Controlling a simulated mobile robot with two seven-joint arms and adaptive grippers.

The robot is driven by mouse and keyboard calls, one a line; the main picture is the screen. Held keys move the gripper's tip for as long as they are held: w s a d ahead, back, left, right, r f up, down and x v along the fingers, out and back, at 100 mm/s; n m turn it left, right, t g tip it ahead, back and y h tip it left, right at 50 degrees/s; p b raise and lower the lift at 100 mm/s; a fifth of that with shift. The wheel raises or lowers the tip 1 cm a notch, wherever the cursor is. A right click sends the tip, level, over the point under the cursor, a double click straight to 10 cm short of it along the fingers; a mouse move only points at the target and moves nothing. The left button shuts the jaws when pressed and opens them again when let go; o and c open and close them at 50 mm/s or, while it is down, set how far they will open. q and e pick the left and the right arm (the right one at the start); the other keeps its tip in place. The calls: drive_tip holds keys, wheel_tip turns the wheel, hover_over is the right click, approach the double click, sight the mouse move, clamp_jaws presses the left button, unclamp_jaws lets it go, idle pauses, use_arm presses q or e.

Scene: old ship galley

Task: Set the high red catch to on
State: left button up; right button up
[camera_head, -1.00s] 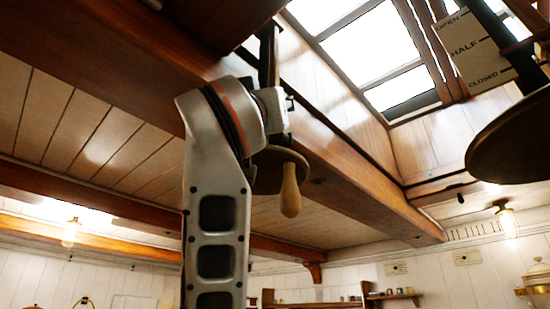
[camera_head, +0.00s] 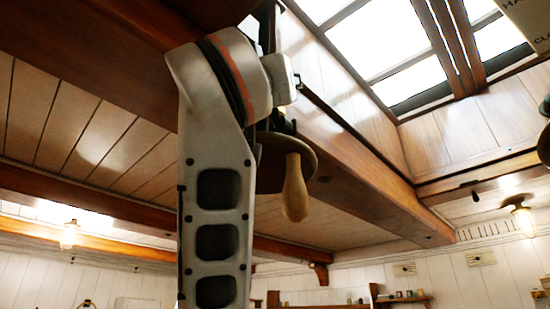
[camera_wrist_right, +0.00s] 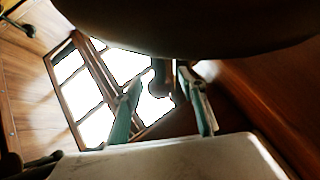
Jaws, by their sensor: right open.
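I cannot make out a red catch in either view. My grey arm rises through the middle of the head view, and its gripper is hidden there. In the right wrist view my right gripper (camera_wrist_right: 165,115) is open, with two teal fingers apart. A dark, narrow hanging piece (camera_wrist_right: 160,80) shows between and beyond the fingers; I cannot tell whether they touch it. My left gripper is not in view. A round wooden disc (camera_head: 270,165) and a pale wooden handle (camera_head: 294,190) show just right of my arm, partly hidden by it.
A large dark rounded thing (camera_wrist_right: 190,25) fills the top of the wrist view. Wooden beams (camera_head: 365,165) cross the ceiling near my arm. A skylight (camera_head: 375,50) is at upper right. Part of a lettered sign (camera_head: 530,20) is at the right edge. A lamp (camera_head: 522,215) hangs farther back.

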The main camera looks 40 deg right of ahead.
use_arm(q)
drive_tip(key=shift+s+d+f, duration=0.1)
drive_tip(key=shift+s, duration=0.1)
use_arm(e)
clamp_jaws()
